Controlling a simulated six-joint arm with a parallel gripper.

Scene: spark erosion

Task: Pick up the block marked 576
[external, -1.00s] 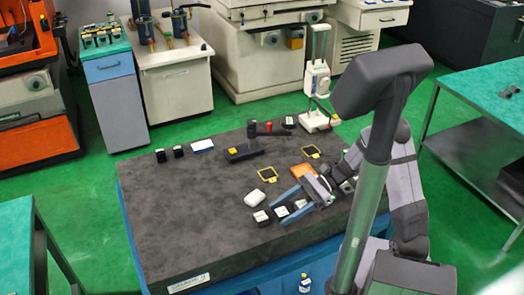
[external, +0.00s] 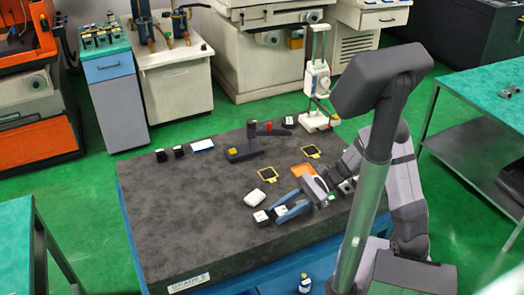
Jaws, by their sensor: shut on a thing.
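My gripper (external: 284,213) reaches in from the right, low over the dark stone table (external: 190,235). Its blue-grey fingers are shut on a small dark block with a white top (external: 281,210). The fingers hide part of this block, and I cannot tell whether it touches the table. Another dark block with a white top (external: 261,217) stands just left of the fingertips. The markings are too small to read, so I cannot tell which block is 576.
A white rounded object (external: 254,197) lies behind the blocks. Yellow-framed dark squares (external: 267,174) and an orange pad (external: 303,170) lie farther back. The table's left front is clear.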

